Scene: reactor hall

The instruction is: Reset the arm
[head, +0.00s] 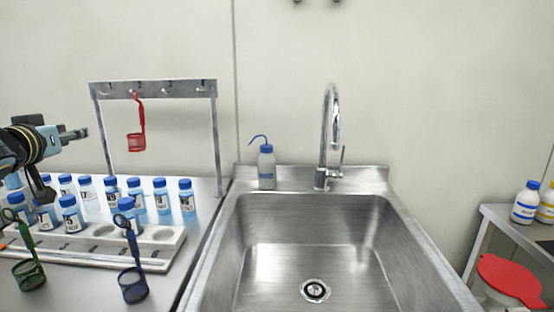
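My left gripper (76,134) comes in from the left edge, above the rack of bottles. It points right toward the metal hanging frame and holds nothing that I can see. Its fingers are small and seen edge-on, so I cannot tell whether they are open or shut. My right gripper is not in view.
A red ladle (137,142) hangs on the metal frame (216,130). Several blue-capped bottles (187,202) and a white rack (155,262) stand below, with a green ladle (30,274) and a dark blue ladle (133,284). The sink (270,250) is empty; a wash bottle (266,167) stands behind it.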

